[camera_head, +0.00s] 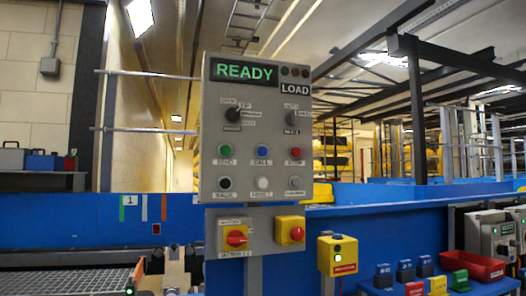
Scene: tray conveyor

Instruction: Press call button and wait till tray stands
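A grey control panel (212,120) stands upright in the middle of the view, its display (244,71) reading READY in green. I cannot make out a tray on the conveyor (70,280) at the lower left, of which only a part shows. My gripper is not in view, and nothing covers the panel's face.
Two rotary knobs sit above the buttons. Below hang a red-on-yellow switch (236,237) and a yellow box with a red button (290,230). A yellow box (337,255) stands lower right, near a red bin (473,265) and small coloured blocks. A blue wall (60,220) runs behind.

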